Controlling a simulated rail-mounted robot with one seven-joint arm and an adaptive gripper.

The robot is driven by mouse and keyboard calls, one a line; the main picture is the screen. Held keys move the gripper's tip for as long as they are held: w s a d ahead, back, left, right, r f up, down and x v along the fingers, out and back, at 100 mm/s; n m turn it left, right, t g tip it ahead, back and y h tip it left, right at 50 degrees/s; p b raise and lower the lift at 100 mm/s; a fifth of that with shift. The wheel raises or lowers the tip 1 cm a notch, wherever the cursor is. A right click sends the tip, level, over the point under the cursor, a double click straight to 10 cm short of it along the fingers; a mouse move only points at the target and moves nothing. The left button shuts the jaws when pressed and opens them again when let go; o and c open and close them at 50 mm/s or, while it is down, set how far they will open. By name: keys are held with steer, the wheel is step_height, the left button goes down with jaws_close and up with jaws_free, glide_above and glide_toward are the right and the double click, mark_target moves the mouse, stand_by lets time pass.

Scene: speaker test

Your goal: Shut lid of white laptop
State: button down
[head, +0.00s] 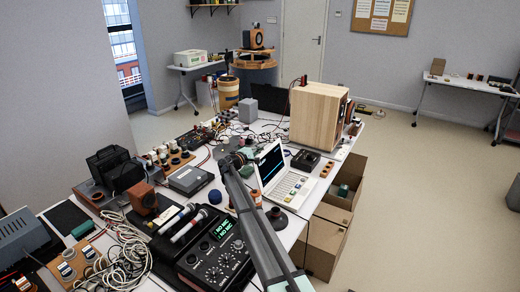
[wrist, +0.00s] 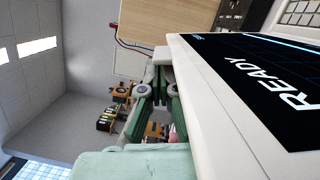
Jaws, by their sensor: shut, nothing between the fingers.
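The white laptop (head: 291,187) stands open on the crowded table in the head view, its lid raised and its dark screen (head: 270,163) facing right. In the wrist view the screen (wrist: 265,85) shows the word READY, and the lid's white edge (wrist: 205,115) runs close along the right of my gripper (wrist: 160,68). My gripper also shows in the head view (head: 238,159), to the left of the raised lid, on its back side. Its green fingers are shut and empty. I cannot tell whether they touch the lid.
A wooden speaker box (head: 318,116) stands behind the laptop. A black device (head: 306,160) lies near its right side. A black mixer (head: 215,258) and a blue round object (head: 215,196) are nearer the front.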

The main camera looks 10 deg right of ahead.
steer(key=shift+s+d+m+b, duration=0.4)
steer(key=shift+s+d+b, duration=0.2)
steer(key=shift+b, duration=0.55)
steer(key=s+d+f+m+y+b, duration=0.1)
steer(key=s+d+f+m+b, duration=0.2)
steer(key=b, duration=0.6)
steer(key=s+d+f+m+y+b, duration=0.1)
steer(key=s+d+f+m+b, duration=0.2)
steer(key=s+d+m+b, duration=0.3)
steer(key=s+d+f+m+y+b, duration=0.2)
steer(key=s+d+f+m+b, duration=0.2)
steer(key=d+b, duration=0.5)
steer(key=shift+s+d+m+g+b, duration=0.3)
steer(key=shift+s+b, duration=0.35)
steer(key=shift+b, duration=0.6)
steer(key=shift+s+d+m+b, duration=0.1)
steer(key=shift+s+m+b, duration=0.45)
steer(key=shift+b, duration=0.65)
steer(key=shift+s+d+f+m+y+b, duration=0.25)
steer(key=shift+d+f+m+y+b, duration=0.1)
steer(key=shift+f+b, duration=0.35)
steer(key=shift+a, duration=0.1)
